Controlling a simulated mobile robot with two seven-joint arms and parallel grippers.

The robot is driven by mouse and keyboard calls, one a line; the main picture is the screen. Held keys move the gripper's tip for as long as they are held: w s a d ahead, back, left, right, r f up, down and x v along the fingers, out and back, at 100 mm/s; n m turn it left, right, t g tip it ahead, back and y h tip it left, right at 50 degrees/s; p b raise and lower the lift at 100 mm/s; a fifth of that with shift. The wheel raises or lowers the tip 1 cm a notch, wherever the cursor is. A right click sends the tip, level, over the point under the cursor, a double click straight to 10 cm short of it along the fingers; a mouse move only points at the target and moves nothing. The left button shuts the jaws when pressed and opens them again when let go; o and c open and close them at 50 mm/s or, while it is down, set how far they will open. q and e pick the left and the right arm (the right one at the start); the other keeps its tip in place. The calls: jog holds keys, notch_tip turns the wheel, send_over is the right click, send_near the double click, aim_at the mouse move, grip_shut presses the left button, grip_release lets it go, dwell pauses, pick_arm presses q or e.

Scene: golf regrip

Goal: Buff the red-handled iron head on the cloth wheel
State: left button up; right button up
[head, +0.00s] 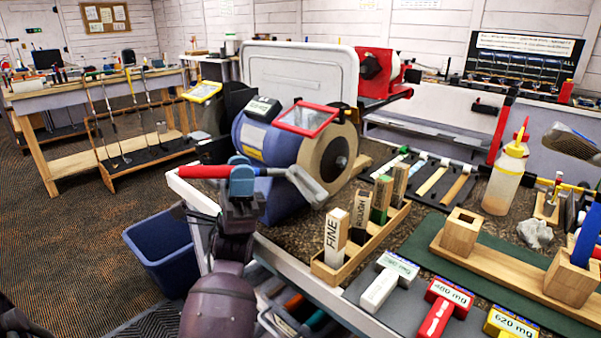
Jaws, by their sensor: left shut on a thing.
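The red-handled iron (205,172) lies across the view, its red grip at the left and its grey head (307,186) at the right. My left gripper (241,178) is shut on the iron's shaft just right of the red grip. The tan cloth wheel (312,158) is on the right side of the blue bench grinder (262,138), under a red-framed guard (306,119). The iron head overlaps the wheel's lower left edge in the head view. I cannot tell if they touch. My right gripper is not in view.
A wooden block rack (340,275) with upright FINE and ROUGH sticks stands close in front of the wheel. A blue bin (165,255) is on the floor at left.

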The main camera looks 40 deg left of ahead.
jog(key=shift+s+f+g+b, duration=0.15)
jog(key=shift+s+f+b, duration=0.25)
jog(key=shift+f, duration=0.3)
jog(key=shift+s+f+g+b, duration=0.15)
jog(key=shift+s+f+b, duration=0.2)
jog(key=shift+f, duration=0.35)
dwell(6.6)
